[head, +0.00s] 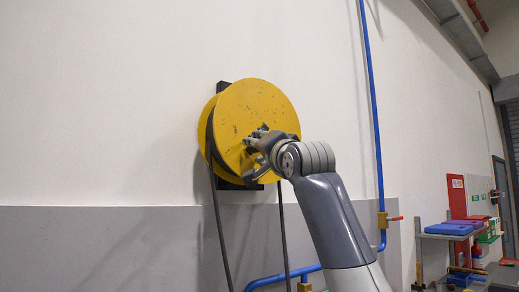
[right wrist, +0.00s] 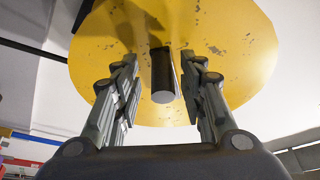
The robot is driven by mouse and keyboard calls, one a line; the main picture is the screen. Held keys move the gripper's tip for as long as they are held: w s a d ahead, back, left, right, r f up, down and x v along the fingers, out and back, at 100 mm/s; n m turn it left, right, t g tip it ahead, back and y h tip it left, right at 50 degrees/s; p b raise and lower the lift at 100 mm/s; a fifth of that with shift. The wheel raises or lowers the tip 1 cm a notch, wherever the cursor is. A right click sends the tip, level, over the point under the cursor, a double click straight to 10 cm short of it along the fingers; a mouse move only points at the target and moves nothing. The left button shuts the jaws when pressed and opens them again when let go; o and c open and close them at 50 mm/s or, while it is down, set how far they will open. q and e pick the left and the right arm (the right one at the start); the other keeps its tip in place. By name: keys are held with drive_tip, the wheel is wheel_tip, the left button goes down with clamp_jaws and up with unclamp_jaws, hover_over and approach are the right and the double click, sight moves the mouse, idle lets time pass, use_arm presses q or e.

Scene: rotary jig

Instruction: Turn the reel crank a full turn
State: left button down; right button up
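The yellow reel (head: 240,105) is mounted on the wall in the middle of the head view, with a dark hose hanging from it. My right gripper (head: 260,142) is in front of the lower right part of its face. In the right wrist view the crank handle (right wrist: 163,82), a dark peg with a grey end, sticks out from the yellow disc (right wrist: 235,45). My right gripper (right wrist: 160,62) is open with one finger on each side of the handle, and gaps show on both sides. In the head view the handle is hidden by the gripper. My left gripper is out of view.
A blue pipe (head: 372,110) runs down the wall right of the reel, with a brass valve (head: 382,220) low on it. Shelves with blue bins (head: 448,229) stand at the far right. The wall left of the reel is bare.

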drive_tip(key=shift+s+d+f, duration=0.1)
drive_tip(key=shift+s+f, duration=0.15)
drive_tip(key=shift+s, duration=0.35)
drive_tip(key=v, duration=1)
drive_tip(key=shift+s+d, duration=0.25)
drive_tip(key=shift+s, duration=0.1)
drive_tip(key=shift+f, duration=0.15)
drive_tip(key=shift+c, duration=0.6)
